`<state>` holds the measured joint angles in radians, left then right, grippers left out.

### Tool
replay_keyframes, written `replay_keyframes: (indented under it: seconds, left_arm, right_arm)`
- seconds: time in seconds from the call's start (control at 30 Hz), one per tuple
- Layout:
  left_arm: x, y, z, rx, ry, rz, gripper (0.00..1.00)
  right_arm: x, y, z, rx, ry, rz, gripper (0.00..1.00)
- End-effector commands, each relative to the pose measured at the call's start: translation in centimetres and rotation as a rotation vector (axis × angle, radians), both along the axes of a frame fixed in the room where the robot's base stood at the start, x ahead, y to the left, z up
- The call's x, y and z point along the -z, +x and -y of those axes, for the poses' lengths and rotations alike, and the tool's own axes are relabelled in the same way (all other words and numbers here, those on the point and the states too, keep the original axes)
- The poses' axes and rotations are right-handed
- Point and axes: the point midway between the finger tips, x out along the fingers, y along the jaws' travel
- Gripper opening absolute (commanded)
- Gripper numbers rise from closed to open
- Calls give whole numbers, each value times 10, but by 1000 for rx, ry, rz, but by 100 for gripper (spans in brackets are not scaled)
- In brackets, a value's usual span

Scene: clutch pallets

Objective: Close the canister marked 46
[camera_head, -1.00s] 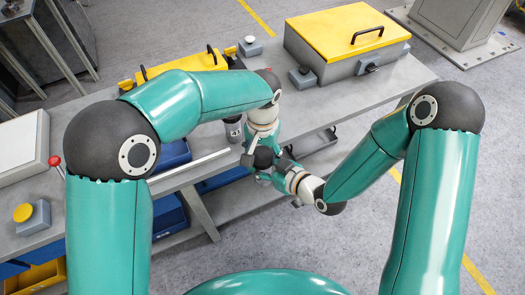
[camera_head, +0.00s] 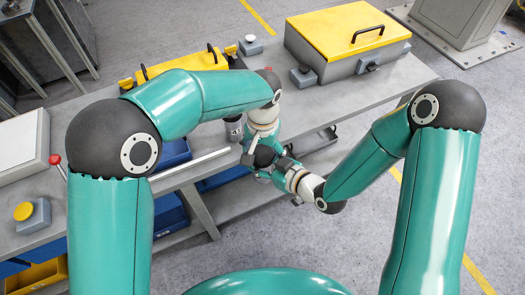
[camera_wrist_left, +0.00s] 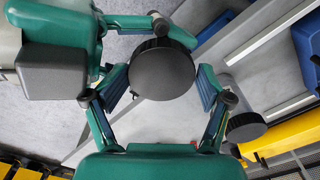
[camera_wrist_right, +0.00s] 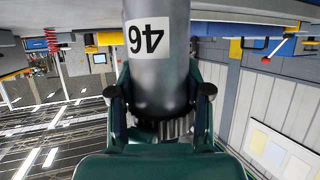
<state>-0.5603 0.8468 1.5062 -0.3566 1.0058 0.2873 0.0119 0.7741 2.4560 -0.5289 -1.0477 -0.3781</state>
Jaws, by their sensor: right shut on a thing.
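A silver canister (camera_wrist_right: 157,60) with the label 46, upside down in the right wrist view, stands between the fingers of my right gripper (camera_wrist_right: 160,95). The right gripper is shut on it. In the left wrist view a round black cap (camera_wrist_left: 162,72) with a ribbed side lies between the spread fingers of my left gripper (camera_wrist_left: 163,88). The left gripper is open, with narrow gaps beside the cap. In the head view my left gripper (camera_head: 260,150) and right gripper (camera_head: 284,166) meet off the table's front edge and hide most of the canister. How the cap seats is hidden.
Another dark-topped canister (camera_head: 233,130) stands on the grey table (camera_head: 365,97) close by the left gripper. A yellow-lidded box (camera_head: 340,35) stands at the back right. A red-knobbed lever (camera_head: 56,160) and a yellow button box (camera_head: 32,216) are at the left.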

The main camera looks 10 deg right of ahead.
Motion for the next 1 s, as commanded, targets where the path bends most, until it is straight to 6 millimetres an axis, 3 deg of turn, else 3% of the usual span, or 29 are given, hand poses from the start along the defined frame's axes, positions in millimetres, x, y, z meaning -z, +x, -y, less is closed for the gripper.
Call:
replay_keyframes:
  seconds: [0.17, 0.37, 1.0]
  left_arm:
    - [0, -1, -1, -25, 4, -6, 75]
    - [-12, 1, 2, -224, -8, 0, 75]
    - [-64, 2, 2, -1609, -17, -16, 75]
  right_arm:
    - [-2, 2, 1, 6, 3, 7, 0]
    - [-1, 2, 1, 5, 1, 4, 0]
    - [0, 1, 1, 2, 1, 1, 0]
